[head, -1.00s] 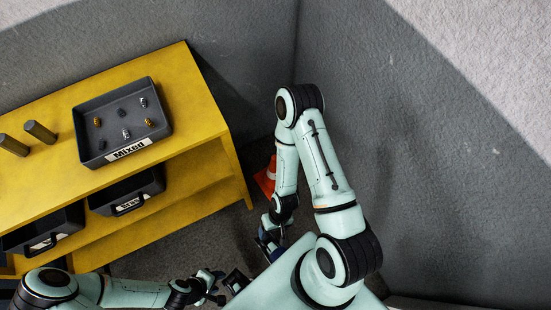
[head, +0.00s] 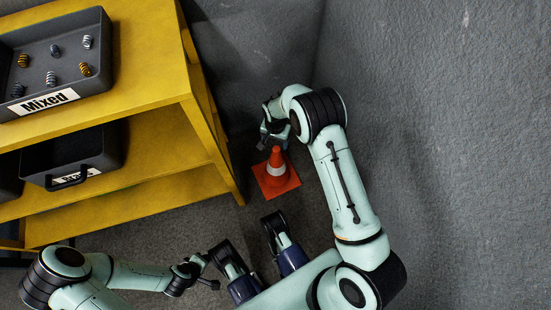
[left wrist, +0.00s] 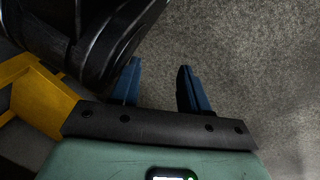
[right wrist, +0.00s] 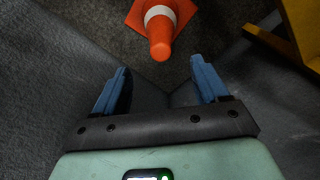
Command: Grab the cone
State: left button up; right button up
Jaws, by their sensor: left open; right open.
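The orange cone (head: 278,178) with a white band stands upright on the floor beside the yellow workbench's right end. My right gripper (head: 273,140) is open and empty, close to the cone on its wall side, partly hidden by its own arm. In the right wrist view the cone (right wrist: 161,47) lies just beyond the open fingers (right wrist: 160,72), its tip pointing toward them, with a gap between. My left gripper (head: 208,277) is low at the left, away from the cone. In the left wrist view its fingers (left wrist: 158,75) are open and empty over bare floor.
The yellow workbench (head: 150,75) fills the left, its leg close to the cone. A grey "Mixed" tray (head: 93,72) of springs sits on top, and a dark bin (head: 105,150) sits on the shelf. Grey walls (head: 430,120) close in behind and right.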

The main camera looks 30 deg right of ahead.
aim_at(276, 148)
notch_tip(276, 148, down, 6)
jog(key=shift+r+b, duration=0.15)
jog(key=shift+b, duration=0.6)
jog(key=shift+w+d+f+b, duration=0.1)
jog(key=shift+f+b, duration=0.3)
jog(key=shift+f, duration=0.5)
jog(key=shift+w+d+f+b, duration=0.15)
jog(key=shift+f+b, duration=0.25)
jog(key=shift+f, duration=0.55)
jog(key=shift+w+d+f+b, duration=0.1)
jog(key=shift+f+b, duration=0.3)
jog(key=shift+f, duration=0.5)
pick_arm(q)
jog(key=s+f+g, duration=0.3)
jog(key=s+f, duration=0.1)
jog(key=s, duration=0.4)
jog(key=shift+a+f+n, duration=0.3)
jog(key=shift+a+f, duration=0.1)
jog(key=shift+a, duration=0.05)
pick_arm(e)
jog(key=shift+r, duration=0.1)
grip_shut()
